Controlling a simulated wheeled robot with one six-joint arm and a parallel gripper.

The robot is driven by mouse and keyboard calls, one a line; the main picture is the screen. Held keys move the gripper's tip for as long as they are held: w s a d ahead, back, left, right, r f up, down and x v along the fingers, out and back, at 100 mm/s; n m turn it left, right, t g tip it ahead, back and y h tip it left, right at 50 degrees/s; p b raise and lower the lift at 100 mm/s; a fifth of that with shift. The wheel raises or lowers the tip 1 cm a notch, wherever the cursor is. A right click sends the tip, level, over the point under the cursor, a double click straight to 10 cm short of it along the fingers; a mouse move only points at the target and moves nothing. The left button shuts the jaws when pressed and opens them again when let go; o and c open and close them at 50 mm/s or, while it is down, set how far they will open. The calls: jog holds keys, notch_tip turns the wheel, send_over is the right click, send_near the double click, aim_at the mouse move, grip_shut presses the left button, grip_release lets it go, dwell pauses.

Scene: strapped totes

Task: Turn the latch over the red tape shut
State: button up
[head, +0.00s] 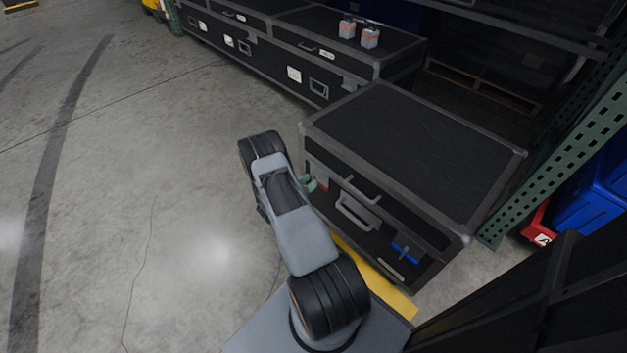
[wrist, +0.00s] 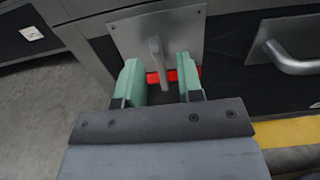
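The red tape (wrist: 188,75) is a short strip across the lower part of a grey metal plate on the case front in the wrist view. The latch (wrist: 157,58) is a grey lever hanging roughly upright in front of that plate, its lower end over the tape. My gripper (wrist: 160,80) has two green fingers, apart on either side of the latch's lower end, with visible gaps. In the head view my gripper (head: 309,184) is at the left end of the black case (head: 410,150); a bit of red shows beside it. My arm hides part of the case front.
The case front has a grey handle (head: 357,211), also in the wrist view (wrist: 290,60), and a blue piece (head: 405,250) further right. Yellow floor marking (head: 380,280) runs below. A green rack post (head: 560,150) stands right; open floor lies left.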

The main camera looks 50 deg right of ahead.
jog(key=shift+s+d, duration=0.1)
jog(key=shift+d, duration=1.1)
jog(key=shift+c, duration=0.5)
